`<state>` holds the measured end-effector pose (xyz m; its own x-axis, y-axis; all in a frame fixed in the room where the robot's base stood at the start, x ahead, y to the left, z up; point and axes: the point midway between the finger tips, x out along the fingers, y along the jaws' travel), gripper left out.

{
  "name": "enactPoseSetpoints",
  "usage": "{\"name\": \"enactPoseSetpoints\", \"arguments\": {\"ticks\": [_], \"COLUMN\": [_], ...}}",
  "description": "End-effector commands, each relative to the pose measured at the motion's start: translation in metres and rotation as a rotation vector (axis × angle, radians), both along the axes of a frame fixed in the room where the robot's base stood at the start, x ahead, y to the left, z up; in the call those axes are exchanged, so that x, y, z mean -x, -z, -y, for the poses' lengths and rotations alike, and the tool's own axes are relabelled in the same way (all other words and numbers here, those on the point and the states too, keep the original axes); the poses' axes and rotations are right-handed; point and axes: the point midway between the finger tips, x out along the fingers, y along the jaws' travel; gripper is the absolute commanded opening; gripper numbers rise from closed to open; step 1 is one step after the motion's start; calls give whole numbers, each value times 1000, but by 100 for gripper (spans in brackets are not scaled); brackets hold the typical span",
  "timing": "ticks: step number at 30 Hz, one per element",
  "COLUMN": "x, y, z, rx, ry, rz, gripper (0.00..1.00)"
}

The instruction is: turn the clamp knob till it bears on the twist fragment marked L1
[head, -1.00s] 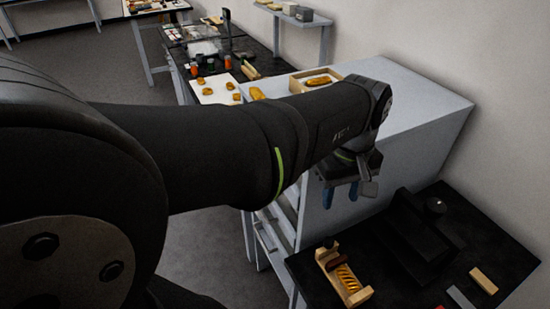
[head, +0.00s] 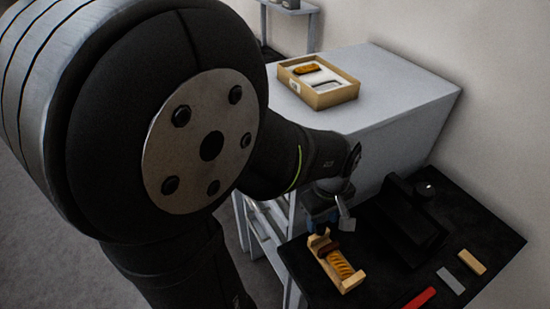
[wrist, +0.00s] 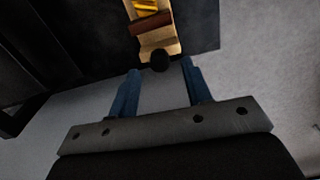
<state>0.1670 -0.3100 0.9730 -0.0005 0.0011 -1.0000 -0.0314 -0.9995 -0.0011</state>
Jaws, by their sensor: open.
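The wooden clamp cradle (head: 349,284) lies on the black bench top at lower right. The gold twist fragment (head: 340,262) lies in it, beside a dark red-brown jaw pad (head: 325,250). In the wrist view the fragment (wrist: 146,7), the pad (wrist: 151,24) and the cradle's end (wrist: 160,41) show at the top. The round black clamp knob (wrist: 160,61) stands out from that end. My gripper (wrist: 161,72) is open, its blue fingers on either side of the knob's line, with the knob at about their tips. Contact cannot be told. The label L1 is not readable.
The black bench top (head: 400,282) also holds a dark device (head: 412,222), a tan block (head: 472,262), a grey block (head: 450,281) and a red bar (head: 419,299). A grey cabinet (head: 395,95) with a tray (head: 335,95) of fragments stands behind.

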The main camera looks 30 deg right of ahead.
Motion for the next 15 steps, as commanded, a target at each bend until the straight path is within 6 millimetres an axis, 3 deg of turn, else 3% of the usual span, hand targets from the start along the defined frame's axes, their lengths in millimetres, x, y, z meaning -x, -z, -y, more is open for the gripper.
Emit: {"name": "enactPoseSetpoints", "arguments": {"ticks": [6,15], "x": [0,0], "y": [21,24], "z": [0,0], "rx": [0,1], "ry": [0,0], "rz": [0,0], "gripper": [45,45]}}
